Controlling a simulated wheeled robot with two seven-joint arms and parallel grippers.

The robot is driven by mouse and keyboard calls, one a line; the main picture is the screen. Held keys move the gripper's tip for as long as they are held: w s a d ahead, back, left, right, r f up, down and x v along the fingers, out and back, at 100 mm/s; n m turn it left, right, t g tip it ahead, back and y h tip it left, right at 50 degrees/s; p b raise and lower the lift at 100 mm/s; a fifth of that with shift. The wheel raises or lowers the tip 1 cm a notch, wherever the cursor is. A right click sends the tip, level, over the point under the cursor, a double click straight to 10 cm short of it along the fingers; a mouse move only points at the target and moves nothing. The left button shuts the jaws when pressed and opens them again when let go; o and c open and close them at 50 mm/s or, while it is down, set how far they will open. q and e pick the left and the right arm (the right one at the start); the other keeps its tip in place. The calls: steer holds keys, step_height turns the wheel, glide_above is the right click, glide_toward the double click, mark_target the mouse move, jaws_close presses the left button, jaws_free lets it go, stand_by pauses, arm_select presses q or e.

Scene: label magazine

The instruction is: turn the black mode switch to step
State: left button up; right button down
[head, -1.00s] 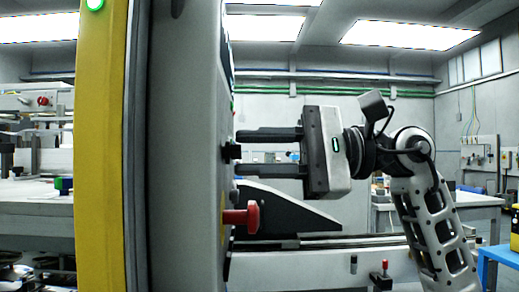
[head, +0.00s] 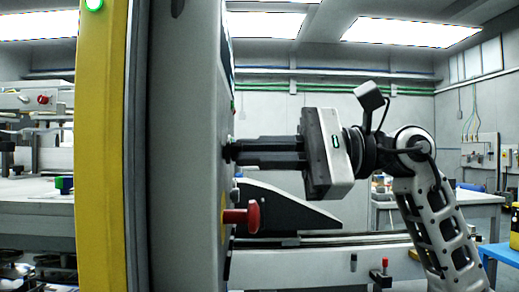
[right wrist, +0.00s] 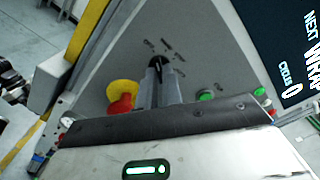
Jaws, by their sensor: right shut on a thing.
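The black mode switch (right wrist: 156,61) is a small dark knob on the grey panel (right wrist: 205,55), with printed marks around it in the right wrist view. In the head view the switch (head: 227,152) sticks out of the panel face, seen edge-on. My right gripper (head: 236,151) is level, with its fingers together and their tips shut on the switch. In the right wrist view my right gripper (right wrist: 157,80) covers the switch's lower part. Which mark the switch points to is too small to read. My left gripper is not in view.
A red stop button (right wrist: 122,104) on a yellow disc sits left of the switch. A green button (right wrist: 206,95) and a screen (right wrist: 285,45) are to the right. In the head view the red stop button (head: 253,216) juts out below my fingers, near a dark sloped guide (head: 290,212).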

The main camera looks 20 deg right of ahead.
steer(key=m+p, duration=0.4)
steer(key=m, duration=0.7)
steer(key=shift+r+m, duration=0.1)
steer(key=shift+m, duration=0.3)
steer(key=m+p, duration=0.1)
steer(key=m, duration=0.2)
steer(key=shift+m+p, duration=0.3)
steer(key=shift+p, duration=0.05)
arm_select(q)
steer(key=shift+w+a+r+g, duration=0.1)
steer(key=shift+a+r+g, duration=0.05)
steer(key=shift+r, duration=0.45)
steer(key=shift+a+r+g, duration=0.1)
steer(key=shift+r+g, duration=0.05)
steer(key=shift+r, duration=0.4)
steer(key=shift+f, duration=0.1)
arm_select(e)
steer(key=shift+m, duration=0.3)
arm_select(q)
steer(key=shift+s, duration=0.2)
arm_select(e)
steer(key=c, duration=1.6)
jaws_free()
steer(key=shift+o, duration=0.2)
